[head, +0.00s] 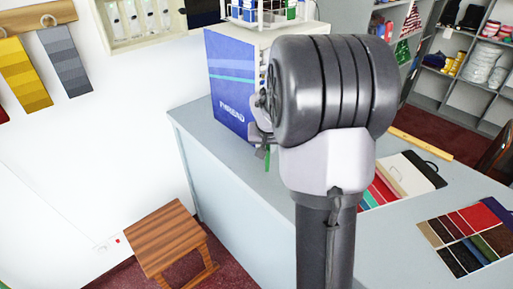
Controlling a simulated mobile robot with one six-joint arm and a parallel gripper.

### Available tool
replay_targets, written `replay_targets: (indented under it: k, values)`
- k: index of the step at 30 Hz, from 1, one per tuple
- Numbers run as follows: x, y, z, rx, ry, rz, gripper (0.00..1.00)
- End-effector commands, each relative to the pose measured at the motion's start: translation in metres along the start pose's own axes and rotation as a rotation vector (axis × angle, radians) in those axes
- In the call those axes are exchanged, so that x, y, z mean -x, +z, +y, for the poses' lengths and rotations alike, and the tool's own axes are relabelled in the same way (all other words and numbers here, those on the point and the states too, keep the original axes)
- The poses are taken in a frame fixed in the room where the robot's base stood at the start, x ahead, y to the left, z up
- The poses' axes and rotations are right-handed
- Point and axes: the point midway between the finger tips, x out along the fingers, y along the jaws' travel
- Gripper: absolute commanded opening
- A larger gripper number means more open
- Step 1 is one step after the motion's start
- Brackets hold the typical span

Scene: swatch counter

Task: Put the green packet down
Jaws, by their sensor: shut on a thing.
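My gripper (263,142) shows only in part in the head view, to the left of my large dark wrist. It is shut on the green packet (267,160), of which a thin green strip hangs below the fingers. The rest of the packet is hidden by my arm. The gripper and packet appear in front of a blue and white box, over the grey counter (205,140). I cannot tell how far above the counter top the packet is.
The blue and white box (232,85) stands at the counter's far end, with a white rack (262,18) on top. Swatch cards (470,240), a white folder (408,172) and a wooden ruler (420,144) lie to the right. A wooden stool (165,238) stands at lower left.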

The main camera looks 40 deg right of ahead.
Motion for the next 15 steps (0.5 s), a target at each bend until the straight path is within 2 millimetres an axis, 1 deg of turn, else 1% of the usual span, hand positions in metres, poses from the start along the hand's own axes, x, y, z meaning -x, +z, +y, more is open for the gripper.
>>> replay_targets:
  k: [5, 6, 9, 11, 15]
  values:
    - [-0.012, -0.018, -0.003, 0.0, 0.0, 0.0, 0.0]
    - [-0.021, -0.011, -0.003, 0.001, 0.0, -0.002, 0.0]
    - [-0.041, 0.0, -0.003, 0.001, 0.0, -0.002, 0.0]
    - [-0.044, 0.002, -0.003, 0.0, -0.001, -0.001, 0.0]
    - [-0.041, 0.0, -0.003, 0.0, -0.001, 0.001, 0.0]
